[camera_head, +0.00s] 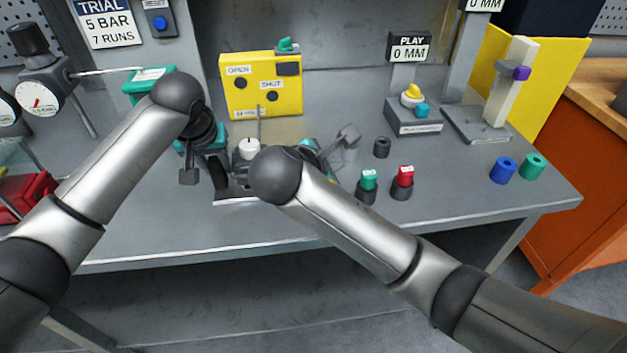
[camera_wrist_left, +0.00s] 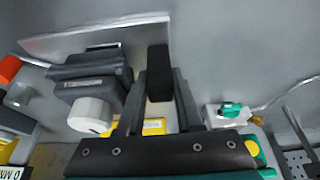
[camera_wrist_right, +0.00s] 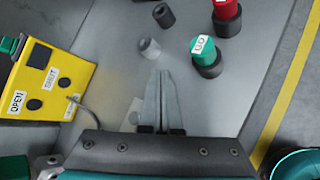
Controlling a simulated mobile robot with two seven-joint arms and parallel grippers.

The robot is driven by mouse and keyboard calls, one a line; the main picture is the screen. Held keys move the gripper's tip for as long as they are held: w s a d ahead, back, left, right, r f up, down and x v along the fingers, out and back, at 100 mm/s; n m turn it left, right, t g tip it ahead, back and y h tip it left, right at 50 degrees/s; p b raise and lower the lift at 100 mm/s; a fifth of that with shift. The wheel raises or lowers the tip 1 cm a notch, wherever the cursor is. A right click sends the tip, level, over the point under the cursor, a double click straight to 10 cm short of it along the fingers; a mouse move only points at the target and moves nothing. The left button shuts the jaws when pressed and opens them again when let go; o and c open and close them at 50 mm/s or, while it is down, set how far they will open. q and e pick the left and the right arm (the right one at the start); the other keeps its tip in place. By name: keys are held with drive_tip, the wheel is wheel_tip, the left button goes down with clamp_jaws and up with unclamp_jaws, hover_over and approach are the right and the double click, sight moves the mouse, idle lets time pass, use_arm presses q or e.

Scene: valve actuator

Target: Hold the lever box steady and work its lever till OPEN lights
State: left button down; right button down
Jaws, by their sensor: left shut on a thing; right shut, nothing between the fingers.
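The dark grey lever box (camera_wrist_left: 88,75) has a label and a white knob (camera_wrist_left: 90,115); the knob also shows in the head view (camera_head: 249,148), where my arms hide much of the box. My left gripper (camera_wrist_left: 160,85) is shut on a black grip piece (camera_wrist_left: 157,72) beside the box; I cannot tell how they join. My right gripper (camera_wrist_right: 165,80) is shut and empty, right of the box, pointing away from it. The yellow panel (camera_head: 261,107) behind has an OPEN lamp (camera_head: 240,83) and a SHUT lamp (camera_head: 272,96); both look dark.
A grey cylinder (camera_wrist_right: 150,48) and a black ring (camera_wrist_right: 164,15) lie near my right fingertips. Green-topped (camera_head: 368,181) and red-topped (camera_head: 403,177) pieces stand further right. A PLAY stand (camera_head: 414,120) is behind them. A pressure gauge (camera_head: 40,98) is at left.

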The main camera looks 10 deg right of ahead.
drive_tip(key=s+a+r+n+t+y, duration=0.2)
drive_tip(key=s+a+n, duration=0.7)
drive_tip(key=s+n, duration=0.35)
drive_tip(key=shift+m, duration=0.45)
drive_tip(key=x, duration=1)
drive_tip(key=shift+w+d+f, duration=0.1)
drive_tip(key=shift+d+f, duration=0.05)
drive_tip(key=shift+d, duration=0.15)
drive_tip(key=shift+w+d, duration=0.2)
drive_tip(key=shift+w, duration=0.4)
drive_tip(key=shift+w+d, duration=0.2)
drive_tip(key=shift+w, duration=0.4)
drive_tip(key=shift+w+d, duration=0.25)
drive_tip(key=shift+w, duration=0.35)
